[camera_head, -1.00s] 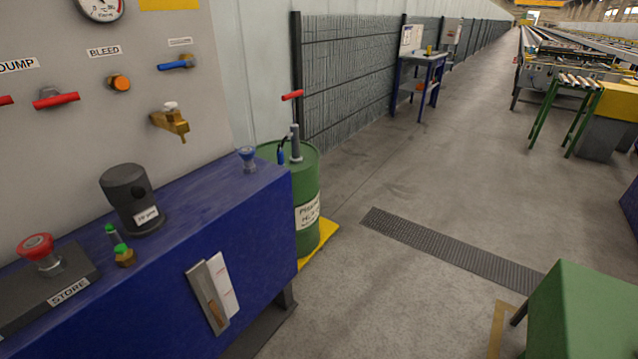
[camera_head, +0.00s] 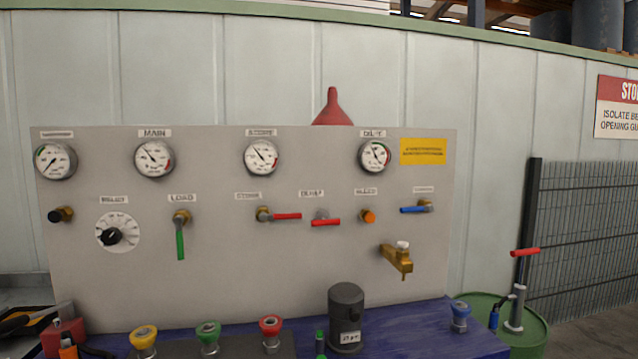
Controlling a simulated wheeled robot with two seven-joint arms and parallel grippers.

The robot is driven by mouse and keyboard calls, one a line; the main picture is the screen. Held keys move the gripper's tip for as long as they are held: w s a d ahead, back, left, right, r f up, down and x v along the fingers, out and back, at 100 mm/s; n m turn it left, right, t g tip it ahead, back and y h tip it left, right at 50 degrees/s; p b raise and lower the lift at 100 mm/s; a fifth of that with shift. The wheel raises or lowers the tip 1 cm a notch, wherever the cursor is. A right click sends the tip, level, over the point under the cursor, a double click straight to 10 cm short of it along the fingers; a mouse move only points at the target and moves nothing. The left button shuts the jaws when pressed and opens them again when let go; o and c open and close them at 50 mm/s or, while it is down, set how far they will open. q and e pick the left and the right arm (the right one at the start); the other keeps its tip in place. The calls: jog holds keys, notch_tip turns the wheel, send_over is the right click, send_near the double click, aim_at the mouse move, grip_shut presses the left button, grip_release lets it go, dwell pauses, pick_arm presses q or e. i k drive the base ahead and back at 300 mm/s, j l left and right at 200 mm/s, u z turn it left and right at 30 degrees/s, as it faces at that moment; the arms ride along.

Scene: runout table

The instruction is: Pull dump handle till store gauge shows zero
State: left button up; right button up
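The dump handle (camera_head: 326,222) is a red lever under the DUMP label, lying level on the grey panel (camera_head: 330,270). The store gauge (camera_head: 262,158) is the round white dial above it to the left; its label is blurred. Its needle points to the upper left, but the figures are too small to read. Another red lever, the store handle (camera_head: 286,216), lies level just left of the dump handle. Neither of my grippers shows in the head view.
Other gauges (camera_head: 154,158), a green load lever (camera_head: 180,244), an orange bleed knob (camera_head: 368,216), a blue lever (camera_head: 414,209) and a brass tap (camera_head: 398,257) share the panel. A dark cylinder (camera_head: 346,318) and coloured knobs stand on the blue bench (camera_head: 430,330). A green drum (camera_head: 524,338) stands right.

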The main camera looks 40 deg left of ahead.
aim_at(322, 222)
jog(key=u, duration=1.75)
